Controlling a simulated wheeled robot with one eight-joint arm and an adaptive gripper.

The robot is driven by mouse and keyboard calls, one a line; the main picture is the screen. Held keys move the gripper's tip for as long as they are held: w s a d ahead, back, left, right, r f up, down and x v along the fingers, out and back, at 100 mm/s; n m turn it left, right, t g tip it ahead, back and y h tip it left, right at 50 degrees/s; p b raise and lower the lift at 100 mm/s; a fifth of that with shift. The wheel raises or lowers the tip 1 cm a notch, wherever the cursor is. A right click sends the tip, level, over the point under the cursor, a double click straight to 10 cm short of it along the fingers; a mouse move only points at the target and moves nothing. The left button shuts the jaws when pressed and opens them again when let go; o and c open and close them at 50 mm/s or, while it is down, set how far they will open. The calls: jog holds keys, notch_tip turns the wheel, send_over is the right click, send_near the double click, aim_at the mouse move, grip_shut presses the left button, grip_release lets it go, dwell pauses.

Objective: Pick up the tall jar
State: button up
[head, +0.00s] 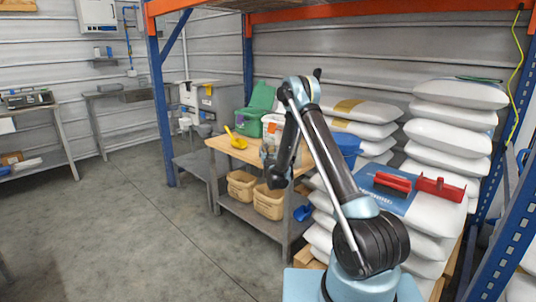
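I cannot make out a tall jar with certainty. A small grey-blue shape (267,148) shows at the wooden-topped table's (233,151) right part, just left of my forearm; I cannot tell whether it is a jar or part of my arm. My arm rises from its base and bends down, with my gripper (274,178) low in front of the table's front edge. It is dark and small, and its fingers are not clear. My arm hides part of the tabletop behind it.
On the table are a green tub (250,121), a white-and-orange container (273,121) and a yellow scoop (236,139). Tan bins (241,186) sit on the lower shelf. Stacked white sacks (448,130) and a red tool (440,188) are at right. Floor at left is clear.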

notch_tip(320, 180, up, 10)
dwell(0.7)
